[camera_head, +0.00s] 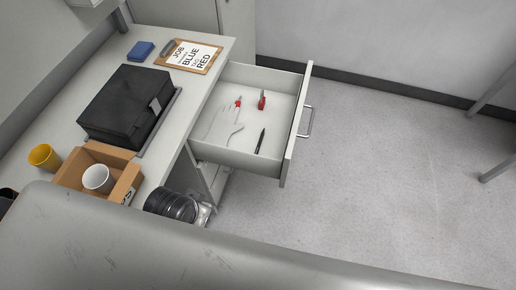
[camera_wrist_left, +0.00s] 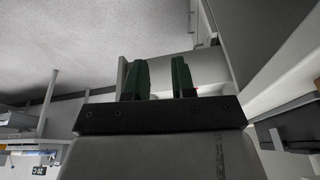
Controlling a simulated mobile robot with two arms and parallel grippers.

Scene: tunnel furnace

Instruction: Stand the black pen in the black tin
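The black pen (camera_head: 260,141) lies in the open drawer (camera_head: 237,158), near its front right corner. A dark object (camera_head: 6,199) at the left edge of the head view is cut off, and I cannot tell whether it is the black tin. My left gripper (camera_wrist_left: 158,80) shows in the left wrist view with its two dark green fingers apart and nothing between them. A pale drawer-like shape is beyond the fingers. The left gripper's fingers cannot be made out in the head view. My right gripper is in neither view.
In the drawer are a white glove shape (camera_head: 222,128) and a red item (camera_head: 262,100). On the desk are a black case (camera_head: 125,104), a cardboard box (camera_head: 124,186) with a white cup (camera_head: 97,177), a yellow cup (camera_head: 43,156) and a clipboard (camera_head: 203,68). Floor (camera_head: 390,160) beyond the drawer is clear.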

